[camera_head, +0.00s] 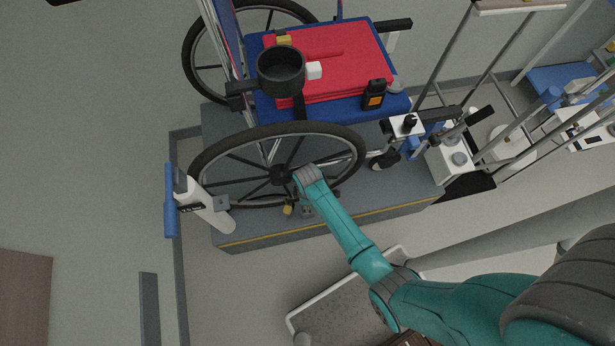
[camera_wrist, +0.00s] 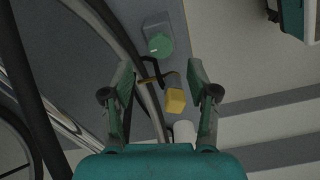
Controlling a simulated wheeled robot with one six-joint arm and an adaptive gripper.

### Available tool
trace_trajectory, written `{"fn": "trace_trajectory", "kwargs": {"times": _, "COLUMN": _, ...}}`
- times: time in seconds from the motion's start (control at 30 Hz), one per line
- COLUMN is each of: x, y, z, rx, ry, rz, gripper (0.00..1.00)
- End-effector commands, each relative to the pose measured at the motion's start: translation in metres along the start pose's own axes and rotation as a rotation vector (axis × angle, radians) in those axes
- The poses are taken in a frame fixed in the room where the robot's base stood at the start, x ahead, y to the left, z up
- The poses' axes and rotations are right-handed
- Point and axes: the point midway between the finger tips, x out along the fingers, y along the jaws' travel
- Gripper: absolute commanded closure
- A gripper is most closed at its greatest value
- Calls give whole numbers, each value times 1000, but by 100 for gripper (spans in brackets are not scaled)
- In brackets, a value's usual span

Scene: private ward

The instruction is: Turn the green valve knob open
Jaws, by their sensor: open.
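The green valve knob (camera_wrist: 160,45) shows in the wrist view, ahead of my gripper and near the middle. It is round with a small pale mark and sits on a grey block (camera_wrist: 157,25). My gripper (camera_wrist: 160,76) is open, with its two teal fingers apart and nothing held between them. The knob lies beyond the fingertips, and no contact shows. In the head view my arm reaches to the wheelchair's near wheel; I cannot make out the knob there.
The wheelchair (camera_head: 348,142) with a red folded cloth (camera_head: 335,50) stands on a grey platform (camera_head: 375,200). Its wheel rim runs close to my left finger in the wrist view. A yellow block (camera_wrist: 175,101) lies near the fingers. A white cylinder (camera_head: 212,215) is at left.

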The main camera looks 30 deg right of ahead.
Motion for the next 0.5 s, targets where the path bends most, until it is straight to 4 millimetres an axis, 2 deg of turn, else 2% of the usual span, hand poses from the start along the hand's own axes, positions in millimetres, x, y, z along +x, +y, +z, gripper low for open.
{"fn": "trace_trajectory", "kwargs": {"times": 0.2, "x": 35, "y": 0, "z": 0, "rx": 0, "ry": -1, "rz": -1, "gripper": 41}}
{"fn": "trace_trajectory", "kwargs": {"times": 0.5, "x": 60, "y": 0, "z": 0, "rx": 1, "ry": 0, "rz": 0, "gripper": 41}}
